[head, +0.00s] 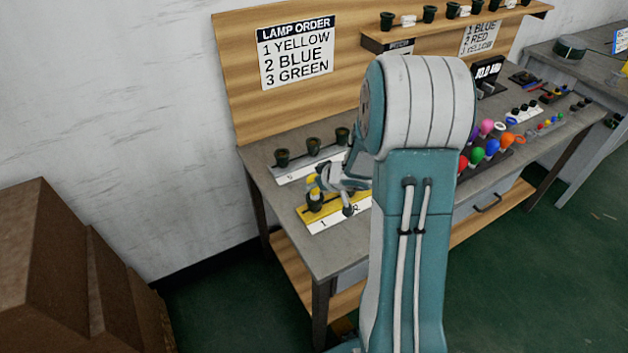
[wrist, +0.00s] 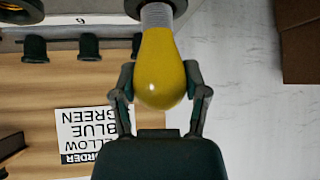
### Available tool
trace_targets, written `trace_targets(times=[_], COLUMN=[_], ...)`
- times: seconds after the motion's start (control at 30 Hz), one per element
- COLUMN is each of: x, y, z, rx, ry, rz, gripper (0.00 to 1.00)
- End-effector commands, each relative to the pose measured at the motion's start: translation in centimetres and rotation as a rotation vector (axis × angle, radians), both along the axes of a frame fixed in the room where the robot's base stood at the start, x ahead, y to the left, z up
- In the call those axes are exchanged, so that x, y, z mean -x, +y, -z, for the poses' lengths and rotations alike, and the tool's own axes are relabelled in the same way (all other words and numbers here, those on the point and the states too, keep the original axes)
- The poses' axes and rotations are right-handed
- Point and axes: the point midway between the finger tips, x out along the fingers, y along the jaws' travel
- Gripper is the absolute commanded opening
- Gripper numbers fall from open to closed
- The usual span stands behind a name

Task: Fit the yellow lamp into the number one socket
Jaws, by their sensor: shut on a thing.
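The yellow lamp (wrist: 160,70) hangs between the two fingers of my gripper (wrist: 160,80), which is shut on its bulb in the wrist view. Its grey threaded base points at a dark socket (wrist: 152,5) at the top edge. The threads still show; whether their end is inside the socket cannot be told. In the head view my gripper (head: 328,182) is at the left end of the front strip (head: 330,222), over the number one socket (head: 314,203). My arm hides part of that strip.
A rear strip (head: 293,173) holds several dark empty sockets close behind. The lamp order sign (head: 295,53) on the back board reads yellow, blue, green. Several coloured lamps (head: 492,150) stand on the bench to the right. The bench's left edge is close by.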

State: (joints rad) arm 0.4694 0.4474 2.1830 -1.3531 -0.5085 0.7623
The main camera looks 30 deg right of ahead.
Motion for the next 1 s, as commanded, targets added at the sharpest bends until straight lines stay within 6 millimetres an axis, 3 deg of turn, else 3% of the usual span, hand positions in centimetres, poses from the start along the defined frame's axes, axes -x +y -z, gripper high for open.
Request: trace_targets(times=[0.33,0.37,0.43,0.47,1.0], x=[0.03,0.02,0.02,0.02,0.61], y=[0.0,0.0,-0.01,-0.01,-0.27], z=[0.78,0.81,0.76,0.76,-0.02], rx=[0.0,0.0,0.0,0.001,0.002], ry=[0.001,0.001,0.0,0.0,-0.002], rz=[0.001,0.0,0.0,0.001,0.002], gripper=[0.2,0.63,0.94,0.99,0.99])
